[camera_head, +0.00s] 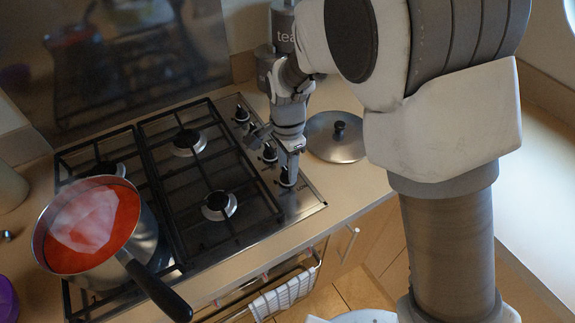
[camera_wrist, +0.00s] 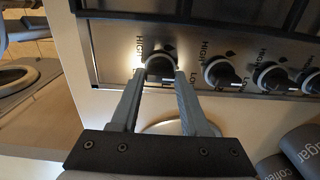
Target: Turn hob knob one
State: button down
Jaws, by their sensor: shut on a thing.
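The hob (camera_head: 200,180) has a row of black knobs along its right side. In the head view my gripper (camera_head: 290,172) reaches down to the knob nearest the front (camera_head: 286,178). In the wrist view my gripper (camera_wrist: 160,78) has its two fingers on either side of the end knob (camera_wrist: 160,68) and is shut on it. The other knobs, such as the neighbouring knob (camera_wrist: 220,74), stand free beside it. HIGH and LOW marks are printed around the knobs. The head view does not show clearly how far the held knob is turned.
A pot with red contents (camera_head: 90,235) stands on the left burners, its black handle (camera_head: 155,290) pointing to the front. A lid (camera_head: 335,137) lies on the worktop right of the knobs. A towel (camera_head: 283,295) hangs on the oven rail. Canisters (camera_wrist: 300,150) show at the wrist view's lower right.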

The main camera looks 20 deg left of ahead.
jog(key=shift+c, duration=1.9)
grip_release()
notch_tip(320, 180, up, 17)
jog(key=p, duration=0.1)
jog(key=shift+r, duration=0.2)
jog(key=shift+d, duration=0.1)
jog(key=s+d+r+n+t, duration=0.1)
jog(key=d+r, duration=0.1)
jog(key=d, duration=0.4)
jog(key=d+r+n+y, duration=0.1)
jog(key=d+r, duration=0.1)
jog(key=d, duration=0.3)
jog(key=s+d+r+n+t, duration=0.1)
jog(key=d+r, duration=0.2)
jog(key=d, duration=0.3)
jog(key=s+d+f+n+t+h, duration=0.1)
jog(key=s+d+n+t, duration=0.2)
jog(key=s+d, duration=0.7)
jog(key=d+n, duration=0.2)
jog(key=d, duration=0.2)
jog(key=shift+s+f+t, duration=0.2)
jog(key=shift+s+t, duration=0.05)
jog(key=shift+t, duration=0.05)
